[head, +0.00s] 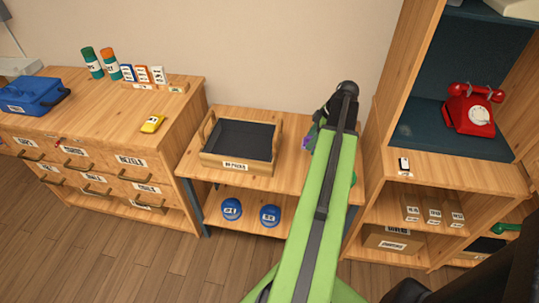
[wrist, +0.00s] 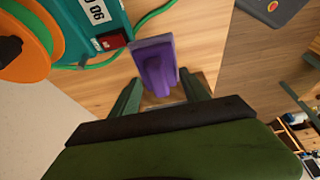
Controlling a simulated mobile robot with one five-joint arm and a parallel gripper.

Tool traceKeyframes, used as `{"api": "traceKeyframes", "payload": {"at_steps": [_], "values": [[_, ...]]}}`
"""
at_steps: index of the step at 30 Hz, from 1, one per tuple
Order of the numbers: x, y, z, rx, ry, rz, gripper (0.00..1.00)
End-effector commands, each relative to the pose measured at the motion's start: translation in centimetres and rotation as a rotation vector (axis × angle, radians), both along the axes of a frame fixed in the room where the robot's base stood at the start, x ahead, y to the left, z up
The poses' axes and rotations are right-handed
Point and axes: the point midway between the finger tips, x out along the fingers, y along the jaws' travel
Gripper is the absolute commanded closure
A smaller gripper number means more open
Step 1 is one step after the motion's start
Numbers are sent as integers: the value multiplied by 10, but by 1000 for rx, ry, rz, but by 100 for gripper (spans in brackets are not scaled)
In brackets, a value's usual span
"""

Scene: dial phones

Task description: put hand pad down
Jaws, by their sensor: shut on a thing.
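The hand pad, a purple block with a raised grip (wrist: 155,65), sits between the green fingers of my gripper (wrist: 160,92) in the wrist view. My gripper is shut on its grip. A wooden top shows beneath the pad; I cannot tell whether the pad touches it. In the head view my green arm reaches over the middle table (head: 190,160) and hides most of the gripper. Only a small purple patch (head: 307,141) shows left of the arm, probably the pad.
A teal machine (wrist: 95,20) with an orange reel and green cord stands beside the pad. A wooden tray (head: 238,165) with a dark inside is on the table's left. A shelf with a red phone (head: 469,108) is at right.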

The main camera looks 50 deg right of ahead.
Motion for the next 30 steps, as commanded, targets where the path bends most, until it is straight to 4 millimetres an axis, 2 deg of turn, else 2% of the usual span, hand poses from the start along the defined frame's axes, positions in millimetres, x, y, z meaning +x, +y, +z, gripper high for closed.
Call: {"api": "traceKeyframes", "payload": {"at_steps": [1, 3, 10, 17, 25, 30], "values": [[11, 12, -19, -1, 0, 4, 90], [25, 24, -30, 0, 0, 4, 90], [61, 53, -54, 0, 0, 1, 90], [66, 58, -56, 0, 0, -1, 90], [66, 57, -98, 1, 0, -2, 90], [66, 57, -94, 1, 0, -2, 90]]}}
